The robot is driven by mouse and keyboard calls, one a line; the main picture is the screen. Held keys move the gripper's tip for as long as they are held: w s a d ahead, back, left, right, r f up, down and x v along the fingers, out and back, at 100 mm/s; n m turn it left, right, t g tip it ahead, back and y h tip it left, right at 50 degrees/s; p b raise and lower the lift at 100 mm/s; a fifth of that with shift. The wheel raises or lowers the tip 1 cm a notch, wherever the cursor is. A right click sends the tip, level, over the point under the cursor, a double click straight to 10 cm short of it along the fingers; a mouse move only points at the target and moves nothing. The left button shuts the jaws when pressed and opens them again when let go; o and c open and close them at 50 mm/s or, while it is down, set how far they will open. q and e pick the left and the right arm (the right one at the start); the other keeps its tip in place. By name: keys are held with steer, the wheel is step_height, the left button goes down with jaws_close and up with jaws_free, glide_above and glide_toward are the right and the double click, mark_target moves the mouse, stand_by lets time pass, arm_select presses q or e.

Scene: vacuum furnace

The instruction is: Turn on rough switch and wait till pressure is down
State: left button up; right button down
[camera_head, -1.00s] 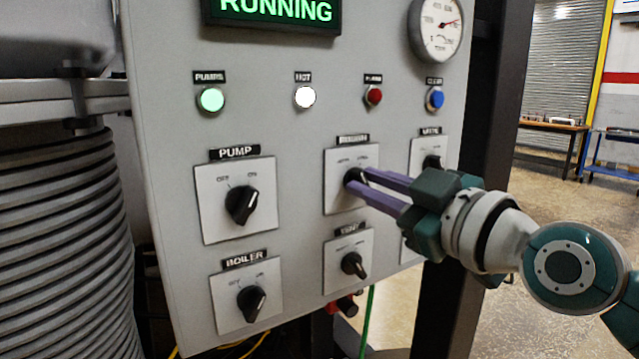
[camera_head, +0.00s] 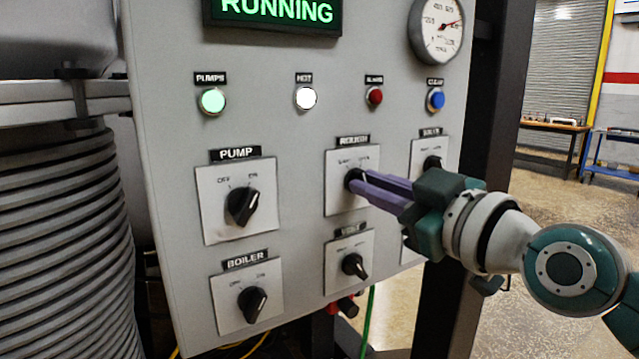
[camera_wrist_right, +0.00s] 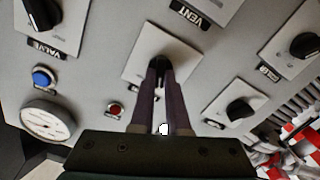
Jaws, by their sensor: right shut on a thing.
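The rough switch is a black rotary knob (camera_head: 353,177) on a white plate (camera_head: 340,202) in the middle of the grey panel; its label above is blurred. My right gripper (camera_head: 362,184) comes from the right with its purple fingers shut on this knob. In the right wrist view the fingers (camera_wrist_right: 160,75) reach the black knob (camera_wrist_right: 158,66) and partly hide it. The pressure gauge (camera_head: 437,28) at the panel's top right has a red needle pointing up and right; its exact reading is too small to tell. My left gripper is not in view.
A green RUNNING display (camera_head: 273,12) is lit at the top. The PUMP knob (camera_head: 242,206) and BOILER knob (camera_head: 251,304) are at left, the vent knob (camera_head: 354,265) below. The PUMPS lamp (camera_head: 212,101) glows green and the HOT lamp (camera_head: 305,98) white.

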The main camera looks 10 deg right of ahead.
steer(key=shift+d+m, duration=0.1)
steer(key=shift+m, duration=5.2)
steer(key=c, duration=0.9)
jaws_free()
